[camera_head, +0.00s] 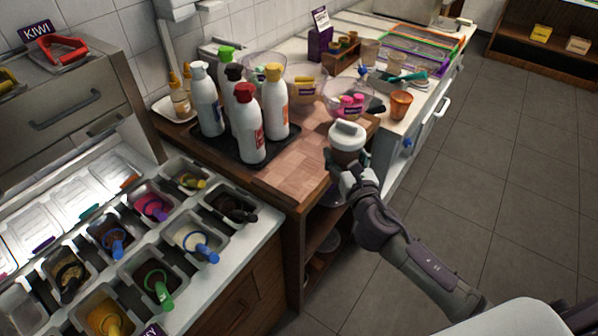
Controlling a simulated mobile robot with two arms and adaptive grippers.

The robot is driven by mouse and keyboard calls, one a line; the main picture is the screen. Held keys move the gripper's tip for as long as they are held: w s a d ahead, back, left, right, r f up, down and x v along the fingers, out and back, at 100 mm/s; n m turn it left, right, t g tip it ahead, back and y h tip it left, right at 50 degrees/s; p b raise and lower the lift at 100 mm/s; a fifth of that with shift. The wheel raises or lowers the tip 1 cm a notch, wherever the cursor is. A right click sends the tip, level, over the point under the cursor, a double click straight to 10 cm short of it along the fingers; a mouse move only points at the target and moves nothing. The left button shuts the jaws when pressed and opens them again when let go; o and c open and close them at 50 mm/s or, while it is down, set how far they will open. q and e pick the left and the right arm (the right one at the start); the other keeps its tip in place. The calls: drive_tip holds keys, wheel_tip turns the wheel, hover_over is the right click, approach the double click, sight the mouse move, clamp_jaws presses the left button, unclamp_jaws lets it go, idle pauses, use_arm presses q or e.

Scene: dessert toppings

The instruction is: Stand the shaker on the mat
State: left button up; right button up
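The shaker (347,141) has a white lid and a brown body and looks upright. My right gripper (348,168) comes from the lower right and appears shut around the shaker's lower body, which the fingers partly hide. The shaker shows at the right edge of the wooden counter; I cannot tell whether its base touches the wood. A dark, tray-like mat (267,153) lies to its left, with several white squeeze bottles with coloured caps standing on it. My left gripper is not in view.
The wooden counter top (297,170) is bare between the mat and the shaker. Clear bowls (306,84) stand behind, and an orange cup (400,105) stands to the right. Topping bins (196,240) fill the lower left.

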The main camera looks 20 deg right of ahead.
drive_tip(key=w+d+r, duration=0.3)
drive_tip(key=w, duration=0.2)
drive_tip(key=shift+h, duration=0.3)
drive_tip(key=w+a+f+b, duration=0.1)
drive_tip(key=w+a+f, duration=0.1)
drive_tip(key=a+f, duration=0.1)
drive_tip(key=w+a+f+b, duration=0.1)
drive_tip(key=w+a+f, duration=0.1)
drive_tip(key=a+f, duration=0.1)
drive_tip(key=w+a+f+b, duration=0.2)
drive_tip(key=a+f, duration=0.2)
drive_tip(key=f, duration=0.1)
drive_tip(key=shift+w+a, duration=0.1)
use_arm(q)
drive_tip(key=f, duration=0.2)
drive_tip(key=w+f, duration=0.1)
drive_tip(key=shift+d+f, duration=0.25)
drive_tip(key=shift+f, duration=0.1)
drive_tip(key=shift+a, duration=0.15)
use_arm(e)
drive_tip(key=o, duration=1.4)
drive_tip(key=shift+f, duration=0.1)
